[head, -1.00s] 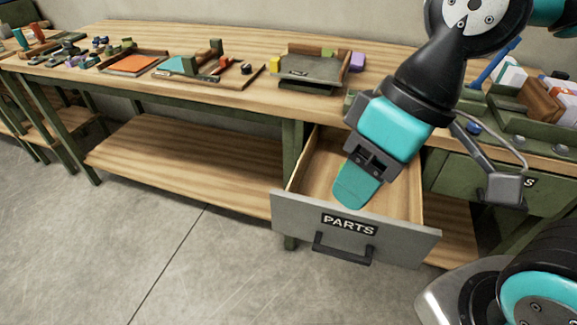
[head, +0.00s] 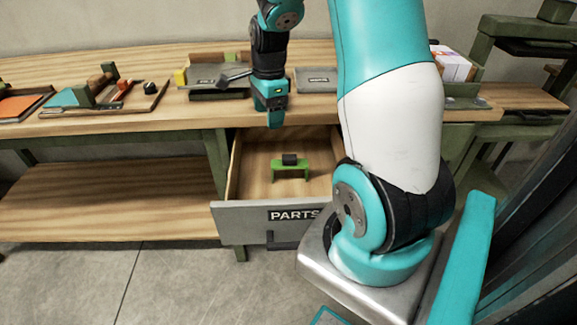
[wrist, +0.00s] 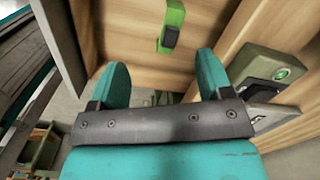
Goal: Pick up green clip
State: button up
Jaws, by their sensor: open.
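The green clip (head: 277,164) with a black grip on top stands on the floor of the open PARTS drawer (head: 234,214). It also shows at the top of the wrist view (wrist: 175,12), ahead of my fingers and a little right of the midpoint between them. My gripper (head: 276,122) points down in front of the bench edge, above the back of the drawer. In the wrist view its two teal fingers (wrist: 164,68) are spread, with nothing between them. The gripper is apart from the clip.
The wooden bench (head: 150,118) runs behind the drawer. A grey tray (head: 215,75) with a yellow block and a grey labelled plate (head: 316,80) lie on it. The drawer walls surround the clip. My own arm covers the drawer's right side.

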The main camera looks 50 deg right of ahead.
aim_at(291, 156)
jog(key=s+d+f+m, duration=0.2)
jog(key=d+f+m, duration=0.2)
jog(key=d+m, duration=0.15)
jog(key=shift+n, duration=0.35)
jog(key=f, duration=1)
jog(key=shift+d, duration=0.4)
jog(key=shift+d+f+p, duration=0.1)
jog(key=shift+f+p, duration=0.55)
jog(key=shift+f, duration=2.6)
jog(key=c, duration=1)
